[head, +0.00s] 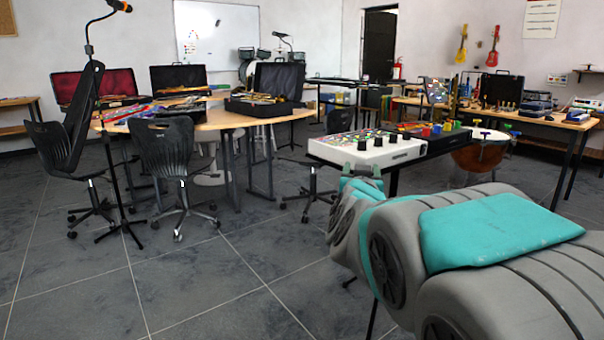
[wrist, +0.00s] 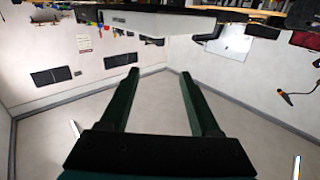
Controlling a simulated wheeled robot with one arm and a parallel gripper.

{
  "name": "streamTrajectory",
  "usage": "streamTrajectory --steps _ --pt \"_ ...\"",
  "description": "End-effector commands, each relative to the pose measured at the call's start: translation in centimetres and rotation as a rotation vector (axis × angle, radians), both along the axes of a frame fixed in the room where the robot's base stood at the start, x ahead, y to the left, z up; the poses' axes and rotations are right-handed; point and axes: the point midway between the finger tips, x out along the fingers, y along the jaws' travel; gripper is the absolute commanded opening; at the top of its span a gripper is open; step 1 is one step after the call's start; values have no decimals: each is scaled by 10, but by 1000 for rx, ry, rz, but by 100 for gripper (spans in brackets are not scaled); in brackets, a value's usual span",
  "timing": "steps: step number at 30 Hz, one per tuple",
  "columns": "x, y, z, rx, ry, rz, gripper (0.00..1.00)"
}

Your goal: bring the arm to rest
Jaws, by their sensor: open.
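My gripper (wrist: 158,72) shows in the wrist view with its two dark green fingers wide apart and nothing between them. The wrist view is upside down, with wall and pale ceiling around the fingers. In the head view my grey and teal arm reaches in from the lower right, and its far end is just in front of a white box with black knobs (head: 372,150). The fingertips are largely hidden by the arm in the head view.
The white box stands on a dark table (head: 440,143) beside small coloured items. A round wooden table (head: 225,119) with open cases stands at the left, with black chairs (head: 168,155) and a microphone stand (head: 107,150) before it. Grey tiled floor (head: 230,290) is clear in front.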

Motion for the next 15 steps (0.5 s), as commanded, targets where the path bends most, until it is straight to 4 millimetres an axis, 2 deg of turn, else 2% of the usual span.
streamTrajectory --steps 8,15 --pt "-12 12 -27 23 112 71 63" --pt "-35 27 -64 51 267 156 63"
